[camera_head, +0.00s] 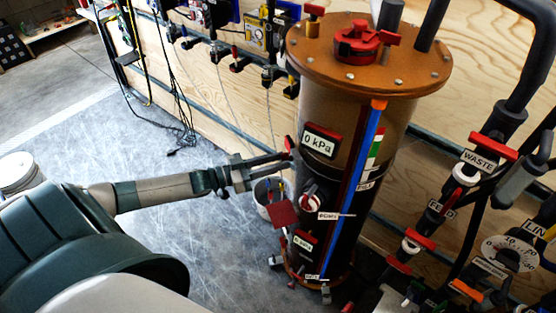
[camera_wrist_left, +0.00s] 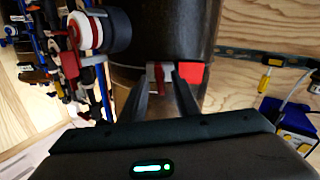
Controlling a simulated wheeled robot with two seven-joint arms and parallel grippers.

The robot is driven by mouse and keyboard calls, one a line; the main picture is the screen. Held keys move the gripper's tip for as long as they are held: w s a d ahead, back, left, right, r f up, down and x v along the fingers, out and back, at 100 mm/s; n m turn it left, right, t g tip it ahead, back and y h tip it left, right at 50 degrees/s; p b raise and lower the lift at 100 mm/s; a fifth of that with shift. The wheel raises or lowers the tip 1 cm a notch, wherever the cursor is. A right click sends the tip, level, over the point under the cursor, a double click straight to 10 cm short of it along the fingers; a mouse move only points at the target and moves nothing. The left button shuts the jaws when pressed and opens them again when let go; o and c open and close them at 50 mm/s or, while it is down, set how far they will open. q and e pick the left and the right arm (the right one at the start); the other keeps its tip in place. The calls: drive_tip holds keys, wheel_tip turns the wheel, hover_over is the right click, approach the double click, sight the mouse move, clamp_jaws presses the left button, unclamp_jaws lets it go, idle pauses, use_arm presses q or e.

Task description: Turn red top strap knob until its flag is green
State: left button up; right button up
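The brown cylindrical filter housing (camera_head: 345,110) stands upright with an orange-brown lid. A small red strap knob (camera_head: 290,143) shows at its left side, in front of my left gripper (camera_head: 287,158). In the left wrist view, the knob's red flag (camera_wrist_left: 191,74) is against the dark housing (camera_wrist_left: 165,35), beside a pale grey and red piece (camera_wrist_left: 159,72). The two fingers of my left gripper (camera_wrist_left: 165,84) are apart, with their tips around or just before this piece. Contact cannot be told. The flag looks red. My right gripper is not in view.
A red lid knob (camera_head: 358,42) tops the housing. A 0 kPa gauge (camera_head: 321,141) and a round valve (camera_head: 312,196) are on its front. Labelled valves and pipes crowd the right, including a WASTE valve (camera_head: 465,173).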

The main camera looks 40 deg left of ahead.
use_arm(q)
drive_tip(key=shift+w+d, duration=0.15)
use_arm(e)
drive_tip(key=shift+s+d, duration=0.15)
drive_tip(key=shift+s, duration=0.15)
use_arm(q)
drive_tip(key=shift+c, duration=0.7)
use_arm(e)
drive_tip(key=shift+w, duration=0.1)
use_arm(q)
clamp_jaws()
drive_tip(key=shift+m, duration=0.4)
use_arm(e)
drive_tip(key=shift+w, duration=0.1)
use_arm(q)
drive_tip(key=shift+m, duration=2.6)
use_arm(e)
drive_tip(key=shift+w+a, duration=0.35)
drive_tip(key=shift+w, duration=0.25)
